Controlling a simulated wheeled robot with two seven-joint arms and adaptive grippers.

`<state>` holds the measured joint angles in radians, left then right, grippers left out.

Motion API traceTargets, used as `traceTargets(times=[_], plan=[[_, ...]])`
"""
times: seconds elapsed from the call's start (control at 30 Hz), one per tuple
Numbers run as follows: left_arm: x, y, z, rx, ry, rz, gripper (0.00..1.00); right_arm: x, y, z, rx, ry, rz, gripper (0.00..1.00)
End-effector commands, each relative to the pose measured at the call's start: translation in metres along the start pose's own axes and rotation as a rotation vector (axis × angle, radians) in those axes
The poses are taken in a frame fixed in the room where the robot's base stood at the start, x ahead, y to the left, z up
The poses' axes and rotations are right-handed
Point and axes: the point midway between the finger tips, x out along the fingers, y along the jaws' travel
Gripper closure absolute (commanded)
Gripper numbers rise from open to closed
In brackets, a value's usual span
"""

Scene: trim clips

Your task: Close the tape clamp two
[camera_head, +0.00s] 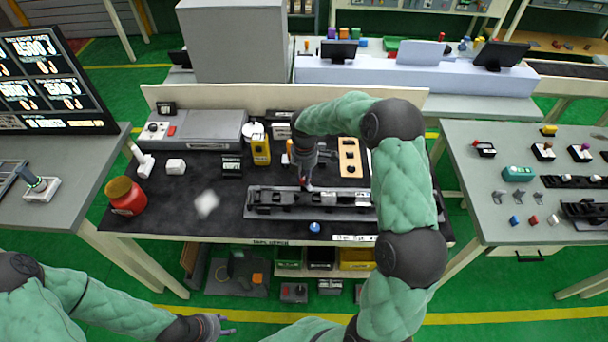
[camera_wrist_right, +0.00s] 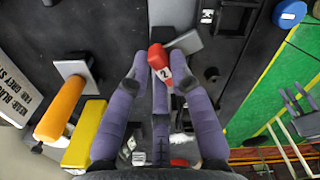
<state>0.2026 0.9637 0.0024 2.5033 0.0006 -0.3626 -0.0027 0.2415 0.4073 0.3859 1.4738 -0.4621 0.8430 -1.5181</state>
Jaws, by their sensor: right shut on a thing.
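The handle of tape clamp two (camera_wrist_right: 158,57) has a red tip and a white tag with a "2" in the right wrist view. My right gripper (camera_wrist_right: 164,82) is shut on this handle, with purple-grey fingers on both sides of it. In the head view my right gripper (camera_head: 305,180) reaches down to the dark clamp fixture (camera_head: 270,201) on the black table mat; the clamp's base is mostly hidden there by my arm. My left gripper (camera_head: 215,326) is low at the front, away from the table, and its finger gap is too small to judge.
A yellow block (camera_head: 261,150) and a wooden panel with black knobs (camera_head: 350,157) stand behind the fixture. A blue-topped piece (camera_head: 315,227) lies in front. A red jar (camera_head: 125,196) stands at the left. An orange handle (camera_wrist_right: 60,108) is close beside my right gripper.

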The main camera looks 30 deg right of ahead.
Motion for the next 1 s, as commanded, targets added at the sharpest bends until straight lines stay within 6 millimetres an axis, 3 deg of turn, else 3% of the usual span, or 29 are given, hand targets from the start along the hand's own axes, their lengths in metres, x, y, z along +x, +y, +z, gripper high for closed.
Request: traceTargets(times=[0.5, 1.0], plan=[[-0.001, 0.0004, 0.0001, 0.0, 0.0, 0.0, 0.6, -0.0006, 0.0001, 0.0025, 0.426, 0.0, 0.002, 1.0], [-0.0006, 0.0002, 0.0001, 0.0, 0.0, 0.0, 0.6, -0.0003, -0.0005, 0.0029, 0.574, 0.0, 0.001, 1.0]])
